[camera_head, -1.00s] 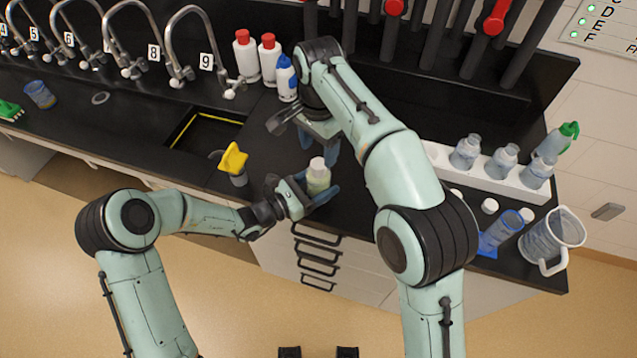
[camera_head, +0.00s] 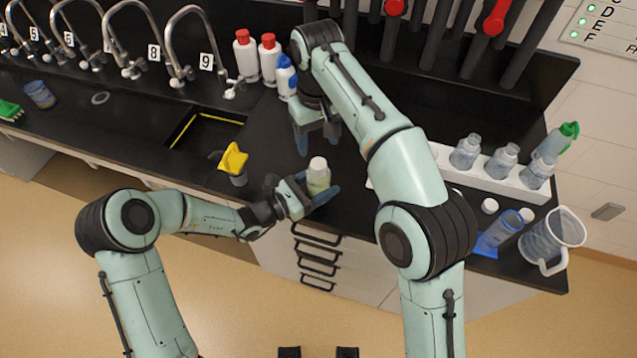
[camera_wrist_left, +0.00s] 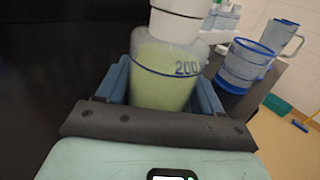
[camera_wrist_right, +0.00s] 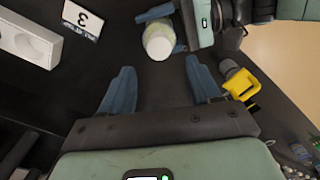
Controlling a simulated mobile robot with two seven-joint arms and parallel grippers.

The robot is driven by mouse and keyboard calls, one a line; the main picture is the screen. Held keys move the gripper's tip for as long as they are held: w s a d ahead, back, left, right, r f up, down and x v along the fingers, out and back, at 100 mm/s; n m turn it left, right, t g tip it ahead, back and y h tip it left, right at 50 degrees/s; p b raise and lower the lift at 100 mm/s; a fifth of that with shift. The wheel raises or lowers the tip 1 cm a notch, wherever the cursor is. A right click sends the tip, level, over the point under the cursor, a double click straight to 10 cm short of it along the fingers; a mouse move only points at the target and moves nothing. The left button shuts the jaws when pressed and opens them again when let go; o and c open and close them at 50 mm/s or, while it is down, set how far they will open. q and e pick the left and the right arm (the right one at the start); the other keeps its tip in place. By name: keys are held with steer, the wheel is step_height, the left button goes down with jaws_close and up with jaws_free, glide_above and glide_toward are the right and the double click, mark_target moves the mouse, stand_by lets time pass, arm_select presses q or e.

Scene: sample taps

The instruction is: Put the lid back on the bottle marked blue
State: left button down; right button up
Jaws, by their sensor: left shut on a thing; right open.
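A bottle (camera_head: 317,181) with pale green liquid stands upright in my left gripper (camera_head: 315,192), at the counter's front. The left wrist view shows a blue line and "200" on the bottle (camera_wrist_left: 160,86). A white lid (camera_head: 318,163) sits on its mouth; it also shows in the left wrist view (camera_wrist_left: 176,22) and from above in the right wrist view (camera_wrist_right: 159,47). I cannot tell whether it is fully tight. My right gripper (camera_head: 318,140) is open and empty, behind and apart from the lid. Its fingers (camera_wrist_right: 160,88) are spread in the right wrist view.
A white rack (camera_head: 480,177) with several clear bottles stands at the right. Loose white caps (camera_head: 490,205), a blue-ringed beaker (camera_head: 500,231) and a jug (camera_head: 552,240) are near it. A yellow-topped item (camera_head: 234,158) is left of the bottle. Behind are white bottles (camera_head: 246,57) and the sink (camera_head: 205,132).

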mark_target(319, 164)
steer(key=n, duration=0.2)
steer(key=r+n, duration=0.1)
steer(key=n, duration=0.1)
steer(key=shift+d+n, duration=0.1)
steer(key=shift+n, duration=0.3)
steer(key=shift+f, duration=0.15)
steer(key=shift+f, duration=3.95)
steer(key=c, duration=1.1)
steer(key=o, duration=1.2)
steer(key=shift+r, duration=0.1)
step_height(319, 164, up, 12)
steer(key=shift+f, duration=0.1)
